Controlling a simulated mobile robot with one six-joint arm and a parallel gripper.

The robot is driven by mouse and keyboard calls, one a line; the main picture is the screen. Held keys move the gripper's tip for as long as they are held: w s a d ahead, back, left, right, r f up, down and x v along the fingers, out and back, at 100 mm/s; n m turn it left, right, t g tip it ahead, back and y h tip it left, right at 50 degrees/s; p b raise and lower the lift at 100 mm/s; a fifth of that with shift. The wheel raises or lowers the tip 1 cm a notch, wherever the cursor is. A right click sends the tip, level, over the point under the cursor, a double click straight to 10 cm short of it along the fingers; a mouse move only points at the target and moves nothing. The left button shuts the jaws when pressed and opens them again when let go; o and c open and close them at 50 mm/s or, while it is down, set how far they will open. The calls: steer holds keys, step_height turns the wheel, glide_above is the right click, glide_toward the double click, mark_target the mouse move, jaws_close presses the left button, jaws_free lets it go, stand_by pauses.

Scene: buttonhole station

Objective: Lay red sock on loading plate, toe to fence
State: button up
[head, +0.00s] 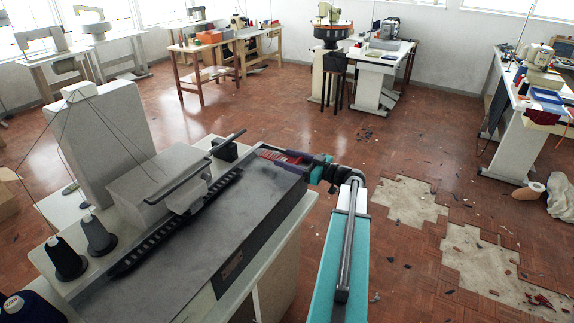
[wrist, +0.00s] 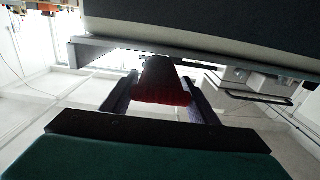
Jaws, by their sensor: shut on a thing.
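The red sock (head: 279,155) shows as a small red patch at the far right end of the machine's dark grey top (head: 215,225). My gripper (head: 298,162) reaches in from the right and is shut on it. In the wrist view the sock (wrist: 163,92) lies between my two dark fingers, its far part dark in shadow. Much of the sock is hidden by my gripper in the head view. I cannot tell whether it touches the surface. A black toothed strip (head: 180,229) runs along the dark top; I cannot tell whether it is the fence.
A table with a blue item and dark red cloth (head: 543,117) is at the far right. Open parquet floor (head: 400,240) lies right of my arm.

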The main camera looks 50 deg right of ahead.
steer(key=shift+w, duration=0.1)
steer(key=shift+w+d, duration=0.1)
steer(key=shift+w, duration=0.15)
steer(key=shift+w+f+p, duration=0.35)
steer(key=shift+f+p, duration=0.35)
steer(key=shift+f, duration=0.15)
steer(key=shift+f+p, duration=0.35)
steer(key=shift+f, duration=0.65)
steer(key=shift+f+b, duration=0.15)
steer(key=shift+b, duration=0.15)
steer(key=o, duration=1)
steer(key=shift+r+p, duration=0.25)
steer(key=shift+p, duration=0.15)
